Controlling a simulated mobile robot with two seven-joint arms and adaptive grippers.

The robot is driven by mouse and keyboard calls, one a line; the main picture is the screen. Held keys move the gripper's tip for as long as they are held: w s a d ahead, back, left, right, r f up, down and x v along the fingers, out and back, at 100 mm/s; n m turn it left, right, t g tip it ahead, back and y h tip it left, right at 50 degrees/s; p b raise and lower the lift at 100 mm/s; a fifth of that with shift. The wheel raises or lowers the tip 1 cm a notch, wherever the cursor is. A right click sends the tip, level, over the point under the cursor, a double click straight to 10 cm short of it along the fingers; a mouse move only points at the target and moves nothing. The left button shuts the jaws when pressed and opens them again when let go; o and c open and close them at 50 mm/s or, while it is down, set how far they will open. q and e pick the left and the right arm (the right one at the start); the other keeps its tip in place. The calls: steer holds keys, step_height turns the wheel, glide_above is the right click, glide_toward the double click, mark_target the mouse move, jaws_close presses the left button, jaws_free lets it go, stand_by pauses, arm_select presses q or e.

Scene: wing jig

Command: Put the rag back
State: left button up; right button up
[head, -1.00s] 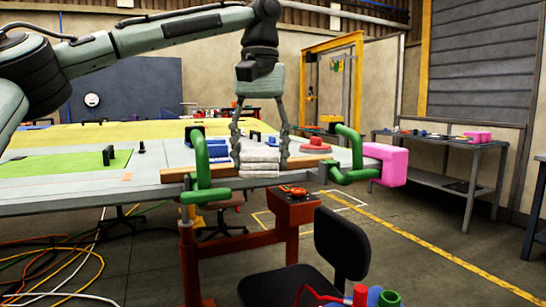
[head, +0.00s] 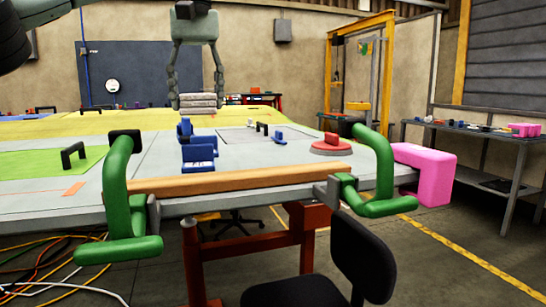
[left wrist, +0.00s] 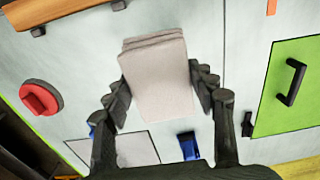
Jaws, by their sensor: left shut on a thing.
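The rag (head: 198,101) is a folded, pale grey stack of cloth. My left gripper (head: 197,98) is shut on it and holds it in the air above the wing table (head: 240,203), near the blue blocks in the head view. In the left wrist view the rag (left wrist: 158,78) sits between the two dark fingers (left wrist: 162,92), with the table surface below it. My right gripper is in neither view now.
Green clamps (head: 118,190) (head: 372,165) grip a wooden bar (head: 240,181) at the table's near edge. Blue blocks (head: 198,155), a red round piece (head: 331,146) and a black handle (head: 73,154) stand on top. A pink block (head: 424,174) juts out at the right corner. A black chair (head: 363,255) stands in front.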

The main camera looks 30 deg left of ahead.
arm_select(q)
steer(key=shift+w, duration=0.5)
steer(key=shift+w+d+f, duration=0.15)
steer(key=shift+w+d, duration=0.05)
steer(key=shift+w, duration=0.1)
glide_above(258, 161)
steer(key=f, duration=0.6)
steer(key=shift+s+f, duration=0.15)
steer(key=shift+s, duration=0.1)
steer(key=shift+w+f, duration=0.15)
steer(key=shift+f, duration=1.95)
steer(key=shift+f, duration=0.1)
steer(key=o, duration=1.1)
